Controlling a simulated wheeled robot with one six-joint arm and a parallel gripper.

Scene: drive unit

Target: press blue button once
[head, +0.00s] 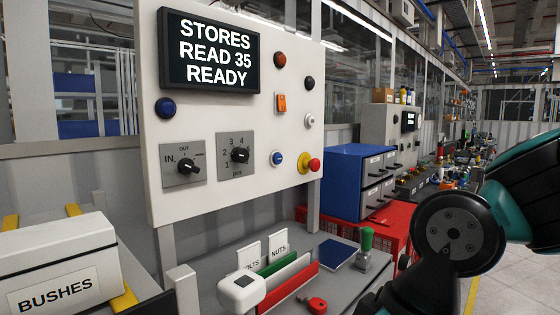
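A dark blue round button (166,107) sits on the left of the pale control panel (215,118), below the left end of the display. A smaller blue button with a white ring (277,158) sits low on the panel's right part. The display (210,50) reads "STORES READ 35 READY". Nothing touches either blue button. My teal and black arm is at the right edge, well apart from the panel. My gripper is out of view.
The panel also has a red button (280,60), black button (309,83), white button (310,120), orange switch (282,102), red mushroom button (314,165) and two rotary knobs (188,168), (239,155). A BUSHES box (55,265) stands lower left.

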